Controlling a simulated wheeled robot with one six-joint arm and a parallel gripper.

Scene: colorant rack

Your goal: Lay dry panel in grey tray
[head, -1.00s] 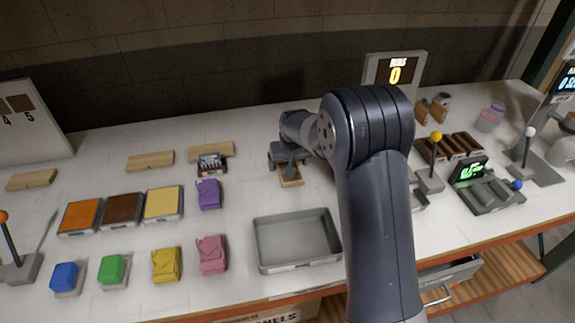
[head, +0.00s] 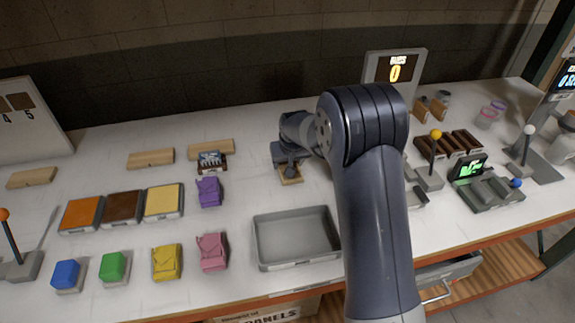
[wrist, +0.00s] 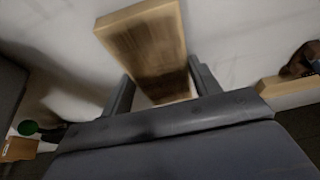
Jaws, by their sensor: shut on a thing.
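A light wooden panel (head: 291,180) is between the fingers of my gripper (head: 289,166), behind the grey tray. In the wrist view the panel (wrist: 146,42) lies lengthwise between the two fingers, with a darker brown stain on its face. My gripper (wrist: 163,86) is shut on it. I cannot tell whether the panel touches the table. The shallow grey tray (head: 296,236) sits empty near the table's front edge, nearer the front than the gripper. My arm covers the area just right of the tray.
Orange, brown and yellow pads (head: 123,208) and several coloured blocks and pouches (head: 166,262) stand left of the tray. Wooden blocks (head: 151,158) lie behind them. Levers, a green-display device (head: 487,193) and brown pieces are at right. Table between gripper and tray is clear.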

